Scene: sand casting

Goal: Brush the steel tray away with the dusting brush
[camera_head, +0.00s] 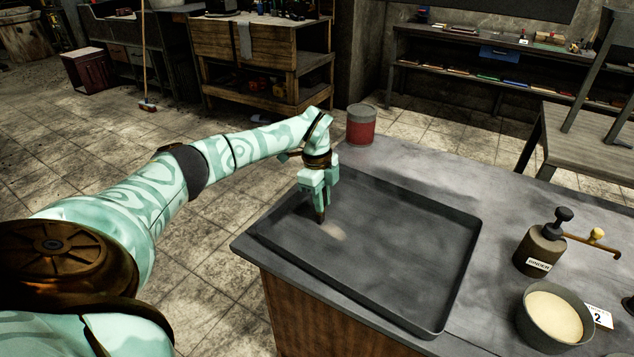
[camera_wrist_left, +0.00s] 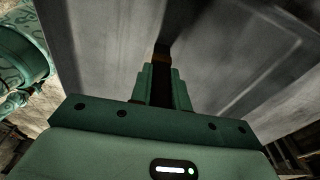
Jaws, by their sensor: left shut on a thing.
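The steel tray (camera_head: 405,262) is a wide, shallow, dark grey tray lying flat on the workbench. A small pale patch (camera_head: 334,231), like sand, lies on its floor near the far left part. My left gripper (camera_head: 318,197) is above that part of the tray, pointing down. It is shut on a slim dark thing, likely the dusting brush (camera_head: 320,214), whose lower end is at or just above the tray floor beside the patch. I cannot tell if it touches. My right gripper is out of view.
A red and grey can (camera_head: 361,127) stands at the bench's far left corner. To the right of the tray are a brown binder bottle (camera_head: 539,250) with a pump and a bowl of pale powder (camera_head: 553,318). A card marked 2 (camera_head: 598,316) lies by the bowl.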

